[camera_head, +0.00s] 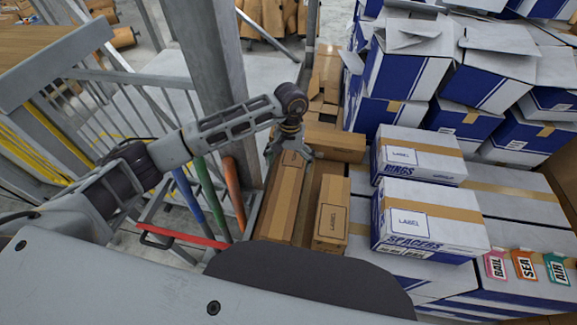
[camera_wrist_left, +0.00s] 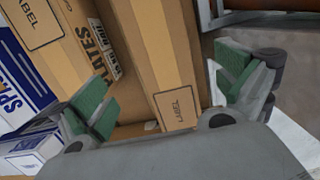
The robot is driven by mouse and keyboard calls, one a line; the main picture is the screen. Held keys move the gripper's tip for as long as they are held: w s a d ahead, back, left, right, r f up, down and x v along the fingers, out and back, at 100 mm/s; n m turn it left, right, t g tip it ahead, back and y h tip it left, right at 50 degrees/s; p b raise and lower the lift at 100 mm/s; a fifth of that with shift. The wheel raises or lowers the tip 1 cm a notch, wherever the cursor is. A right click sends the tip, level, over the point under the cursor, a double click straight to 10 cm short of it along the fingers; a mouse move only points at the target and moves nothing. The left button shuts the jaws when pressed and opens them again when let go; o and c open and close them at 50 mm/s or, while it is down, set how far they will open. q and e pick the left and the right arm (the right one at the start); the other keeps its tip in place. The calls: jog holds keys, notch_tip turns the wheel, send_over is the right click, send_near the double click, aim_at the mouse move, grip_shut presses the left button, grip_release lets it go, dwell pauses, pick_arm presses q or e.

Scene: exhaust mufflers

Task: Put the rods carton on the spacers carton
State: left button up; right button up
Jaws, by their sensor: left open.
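The spacers carton (camera_head: 420,240) is white and blue with a tan tape band and stands at the right in the head view. Its printed side shows at the left edge of the left wrist view (camera_wrist_left: 28,85). No carton readably says rods. My left gripper (camera_head: 288,150) is open above a long plain brown carton (camera_head: 280,208). In the left wrist view, this carton (camera_wrist_left: 160,60) lies between the spread green-padded fingers (camera_wrist_left: 165,95). Its label shows, but any name on its side is hidden. My right gripper is out of view.
A brown plates carton (camera_wrist_left: 70,60) stands right beside the long one, between it and the spacers carton. A rings carton (camera_head: 420,158) stands behind the spacers carton. More blue-white cartons (camera_head: 405,70) fill the back right. A grey post (camera_head: 215,70) stands near my left arm.

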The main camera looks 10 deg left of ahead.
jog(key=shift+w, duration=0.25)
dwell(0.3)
